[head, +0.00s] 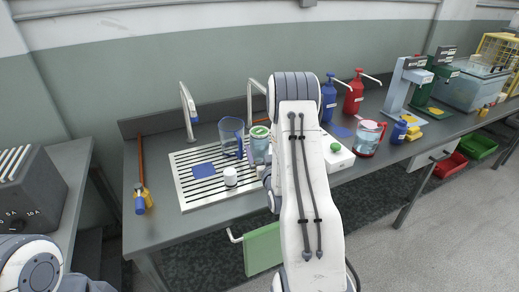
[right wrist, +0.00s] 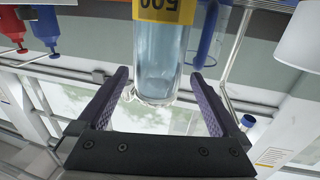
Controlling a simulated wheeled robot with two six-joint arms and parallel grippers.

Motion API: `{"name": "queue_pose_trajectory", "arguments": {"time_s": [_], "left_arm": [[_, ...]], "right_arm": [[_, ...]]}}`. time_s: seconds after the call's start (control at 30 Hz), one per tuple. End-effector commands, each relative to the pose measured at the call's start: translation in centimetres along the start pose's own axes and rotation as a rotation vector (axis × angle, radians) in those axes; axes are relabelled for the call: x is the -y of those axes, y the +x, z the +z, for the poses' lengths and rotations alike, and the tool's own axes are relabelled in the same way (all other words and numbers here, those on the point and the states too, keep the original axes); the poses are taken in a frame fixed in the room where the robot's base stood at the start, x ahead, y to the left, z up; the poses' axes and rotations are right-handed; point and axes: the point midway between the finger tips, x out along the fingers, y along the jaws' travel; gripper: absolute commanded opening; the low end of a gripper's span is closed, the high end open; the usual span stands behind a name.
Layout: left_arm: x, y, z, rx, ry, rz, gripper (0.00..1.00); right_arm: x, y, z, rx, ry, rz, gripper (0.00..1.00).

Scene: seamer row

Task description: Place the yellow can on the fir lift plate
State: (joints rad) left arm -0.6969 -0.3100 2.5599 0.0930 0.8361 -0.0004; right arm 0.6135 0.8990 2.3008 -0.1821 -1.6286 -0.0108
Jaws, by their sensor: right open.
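The dark green seamer (head: 428,85) stands at the right of the bench in the head view, with yellow at its foot; I cannot make out its lift plate. A small yellow thing (head: 483,112) lies farther right, and a yellow patch (head: 414,132) shows beside a blue can (head: 399,132); I cannot tell which is the yellow can. My right gripper (right wrist: 160,84) is open in the right wrist view, with a clear jar with a yellow label (right wrist: 160,50) between or just beyond its fingers. In the head view my arm hides its fingers. My left gripper is out of view.
A drain board (head: 190,200) holds a blue-handled jug (head: 231,135) and a white cup (head: 230,177). A pale seamer (head: 397,90) stands beside the green one.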

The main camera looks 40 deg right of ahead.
Motion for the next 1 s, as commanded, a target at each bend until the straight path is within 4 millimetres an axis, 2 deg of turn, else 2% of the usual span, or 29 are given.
{"name": "queue_pose_trajectory", "arguments": {"time_s": [0.3, 0.6, 0.67, 0.7, 0.87, 0.9, 1.0], "left_arm": [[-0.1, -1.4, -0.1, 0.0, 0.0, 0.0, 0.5], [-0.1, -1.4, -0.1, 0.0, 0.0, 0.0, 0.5], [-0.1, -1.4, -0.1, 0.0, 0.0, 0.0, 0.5], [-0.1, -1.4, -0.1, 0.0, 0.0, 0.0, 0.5], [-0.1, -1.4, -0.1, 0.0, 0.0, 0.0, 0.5], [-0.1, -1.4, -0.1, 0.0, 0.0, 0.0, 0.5], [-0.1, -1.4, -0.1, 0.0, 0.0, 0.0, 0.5]], "right_arm": [[-0.3, 4.3, 0.1, -0.001, 0.001, 0.0, 1.0], [-0.3, 4.8, 0.2, 0.001, 0.001, 0.0, 1.0], [-0.3, 4.8, 0.2, 0.001, 0.001, 0.0, 0.81], [-0.3, 4.8, 0.2, 0.001, 0.001, 0.0, 0.66], [-0.3, 4.8, 0.2, 0.0, 0.0, 0.0, 0.04], [-0.3, 4.8, 0.2, 0.0, 0.0, 0.0, 0.0], [-0.3, 4.9, 0.0, -0.005, 0.0, 0.0, 0.0]]}}
